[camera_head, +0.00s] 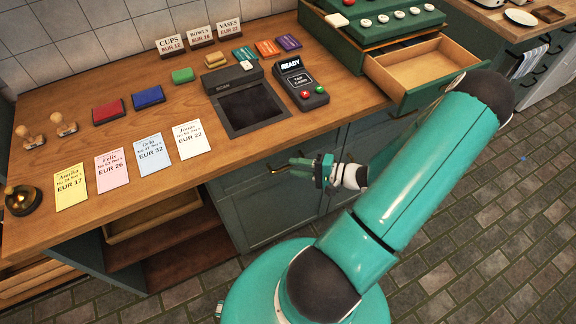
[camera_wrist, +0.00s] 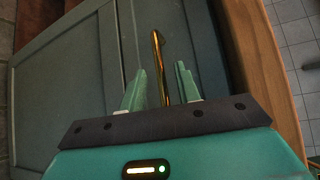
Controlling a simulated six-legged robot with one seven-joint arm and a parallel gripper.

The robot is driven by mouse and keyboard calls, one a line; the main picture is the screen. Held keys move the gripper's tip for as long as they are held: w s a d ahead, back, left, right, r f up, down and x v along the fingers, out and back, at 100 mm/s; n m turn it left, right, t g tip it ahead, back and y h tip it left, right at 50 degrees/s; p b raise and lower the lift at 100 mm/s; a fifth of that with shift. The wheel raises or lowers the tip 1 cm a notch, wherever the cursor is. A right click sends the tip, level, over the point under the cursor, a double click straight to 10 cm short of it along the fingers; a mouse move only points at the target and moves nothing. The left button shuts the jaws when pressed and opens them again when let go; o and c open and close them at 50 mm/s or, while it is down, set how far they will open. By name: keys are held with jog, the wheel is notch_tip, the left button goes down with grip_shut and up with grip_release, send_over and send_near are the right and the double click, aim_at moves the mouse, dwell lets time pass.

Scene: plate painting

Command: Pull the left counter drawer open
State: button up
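The left counter drawer's green front (camera_wrist: 205,60) lies just under the wooden counter edge and looks flush. Its brass bar handle (camera_wrist: 157,65) stands upright in the wrist view. In the head view the handle (camera_head: 278,170) is a small gold bar below the counter edge. My gripper (camera_head: 297,167) is in front of it, coming from the right. In the wrist view my gripper (camera_wrist: 158,85) is open, with one finger on each side of the handle. The fingers appear apart from the handle, with gaps on both sides.
The wooden counter (camera_head: 245,150) holds a card terminal (camera_head: 300,85), price cards and stamp pads. A green cabinet door (camera_wrist: 65,85) lies below the drawer. An open drawer (camera_head: 415,70) juts out at upper right. The tiled floor (camera_head: 500,220) is clear.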

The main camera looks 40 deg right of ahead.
aim_at(288, 166)
jog(key=x, duration=0.3)
jog(key=shift+w+a, duration=0.1)
jog(key=shift+a, duration=0.05)
grip_shut()
dwell(0.3)
